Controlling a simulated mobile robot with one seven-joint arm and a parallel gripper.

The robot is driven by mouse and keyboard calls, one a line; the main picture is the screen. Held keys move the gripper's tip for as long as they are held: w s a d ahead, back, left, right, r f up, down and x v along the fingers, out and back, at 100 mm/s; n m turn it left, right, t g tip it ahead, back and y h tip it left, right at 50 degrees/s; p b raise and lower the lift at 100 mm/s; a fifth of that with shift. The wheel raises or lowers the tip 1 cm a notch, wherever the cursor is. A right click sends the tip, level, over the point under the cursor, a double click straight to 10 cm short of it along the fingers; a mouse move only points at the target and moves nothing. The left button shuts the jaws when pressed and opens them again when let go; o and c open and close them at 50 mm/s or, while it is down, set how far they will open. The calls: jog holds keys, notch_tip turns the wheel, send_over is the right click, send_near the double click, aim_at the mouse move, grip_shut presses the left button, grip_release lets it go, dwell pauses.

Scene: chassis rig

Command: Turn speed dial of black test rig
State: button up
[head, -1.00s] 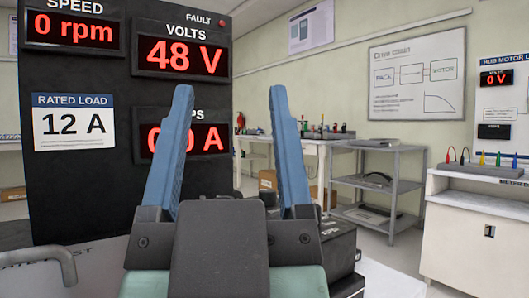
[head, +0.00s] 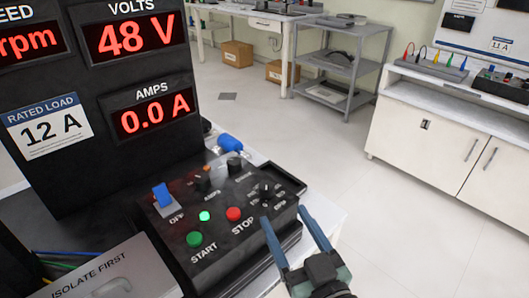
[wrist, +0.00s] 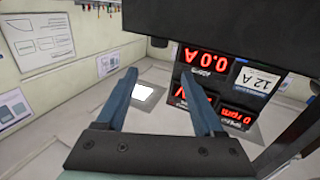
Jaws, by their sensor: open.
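The black test rig (head: 60,180) stands at the left of the head view, its displays reading 48 V and 0.0 A. Its sloped control box (head: 180,262) carries a black knob with marks around it (head: 266,190), probably the speed dial; its lettering is too small to read. Another black knob (head: 234,164) sits farther back. My gripper (head: 284,214) is open and empty, beside the box's right edge, with its fingertips just below the marked knob in the picture. I cannot tell how high they are. In the wrist view the gripper (wrist: 157,70) is open and the rig displays (wrist: 208,62) appear upside down.
A green START button (head: 194,239), a red STOP button (head: 234,214) and a blue switch (head: 164,196) share the box. A grey shelf (head: 345,62) and a white cabinet (head: 430,125) stand beyond open floor.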

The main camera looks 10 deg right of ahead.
aim_at(269, 189)
jog(key=shift+m, duration=0.3)
jog(key=w, duration=0.3)
jog(key=w+f+p, duration=0.1)
jog(key=w, duration=0.3)
jog(key=w+a+p, duration=0.1)
jog(key=w, duration=0.3)
jog(key=shift+w+f, duration=0.15)
grip_shut()
